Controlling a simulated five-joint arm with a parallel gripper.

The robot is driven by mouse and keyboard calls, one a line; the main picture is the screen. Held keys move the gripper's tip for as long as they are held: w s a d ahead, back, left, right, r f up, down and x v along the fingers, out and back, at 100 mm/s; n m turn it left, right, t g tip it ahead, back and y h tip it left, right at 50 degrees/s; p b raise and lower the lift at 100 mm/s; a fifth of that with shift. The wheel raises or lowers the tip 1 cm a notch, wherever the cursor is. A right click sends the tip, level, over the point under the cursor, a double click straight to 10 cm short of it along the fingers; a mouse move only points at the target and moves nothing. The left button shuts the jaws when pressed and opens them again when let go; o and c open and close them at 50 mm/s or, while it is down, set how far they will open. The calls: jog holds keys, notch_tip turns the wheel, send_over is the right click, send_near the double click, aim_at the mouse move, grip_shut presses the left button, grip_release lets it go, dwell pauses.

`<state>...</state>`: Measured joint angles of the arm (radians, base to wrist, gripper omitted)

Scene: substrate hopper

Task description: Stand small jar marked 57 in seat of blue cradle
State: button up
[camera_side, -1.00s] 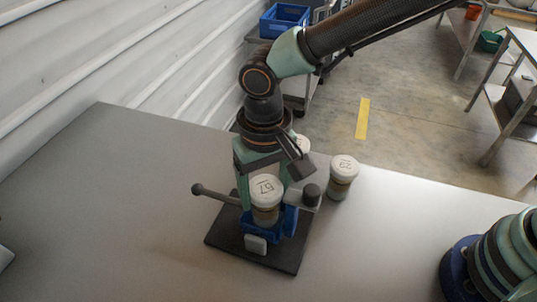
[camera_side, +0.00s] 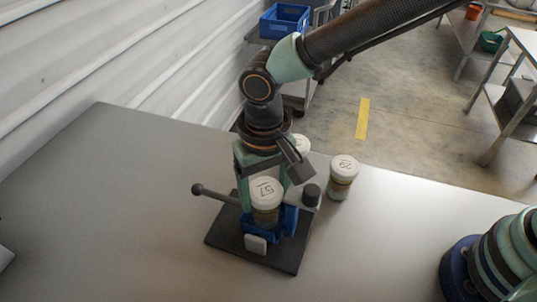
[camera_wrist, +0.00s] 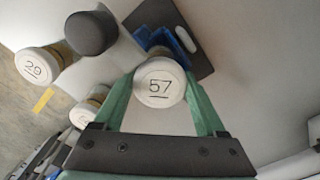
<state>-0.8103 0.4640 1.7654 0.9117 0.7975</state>
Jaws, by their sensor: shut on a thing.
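The small jar marked 57 (camera_side: 265,199) has a white lid and a brownish body. It is upright over the blue cradle (camera_side: 287,222), and its lower part is hidden by the cradle's front. I cannot tell whether it touches the seat. My gripper (camera_side: 262,180) is shut on this jar from behind. In the wrist view the lid of jar 57 (camera_wrist: 160,82) lies between the two green fingers (camera_wrist: 158,95), with the blue cradle (camera_wrist: 172,40) beyond it. The cradle stands on a dark base plate (camera_side: 262,252).
A jar marked 29 (camera_side: 342,178) stands right of the cradle. Another white-lidded jar (camera_side: 301,143) is partly hidden behind my gripper. The table's left side (camera_side: 110,190) is clear.

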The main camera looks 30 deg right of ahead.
jog(key=shift+f, duration=0.2)
jog(key=o, duration=1.1)
jog(key=shift+r, duration=3.75)
